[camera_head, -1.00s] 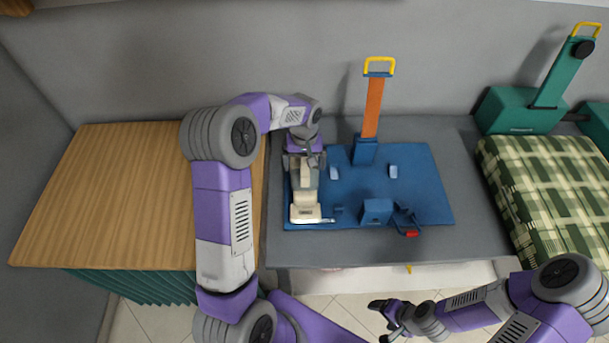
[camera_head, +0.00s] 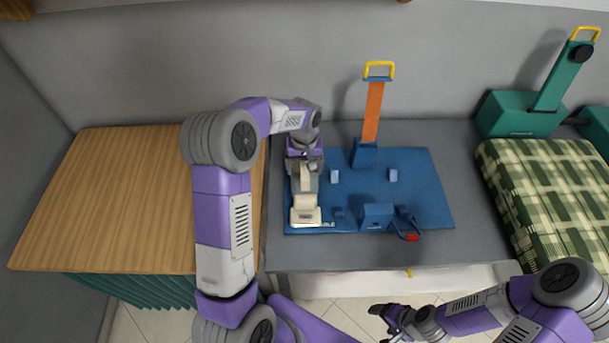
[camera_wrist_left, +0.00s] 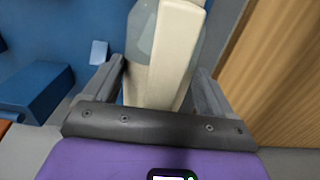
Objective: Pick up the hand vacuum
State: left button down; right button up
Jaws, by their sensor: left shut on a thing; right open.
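The hand vacuum (camera_head: 306,207) is cream and grey and sits at the left edge of a blue mat (camera_head: 430,190). My left gripper (camera_head: 305,172) is over its rear part, shut on its body. In the left wrist view the vacuum's cream handle and grey body (camera_wrist_left: 165,55) stand between the two fingers of the left gripper (camera_wrist_left: 160,85). Whether the vacuum is touching the mat is hard to tell. My right gripper (camera_head: 383,312) is open and empty, low in front of the table's front edge.
A wooden surface (camera_head: 120,200) lies left; green plaid cloth (camera_head: 550,190) lies right.

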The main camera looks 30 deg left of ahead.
pick_arm(q)
jog(key=shift+w+r, duration=0.1)
jog(key=shift+r, duration=0.5)
notch_tip(320, 180, up, 10)
jog(key=shift+f+p, duration=0.25)
jog(key=shift+p, duration=0.95)
jog(key=shift+c, duration=2.4)
grip_release()
grip_shut()
jog(key=shift+s+f, duration=0.1)
jog(key=shift+s, duration=0.1)
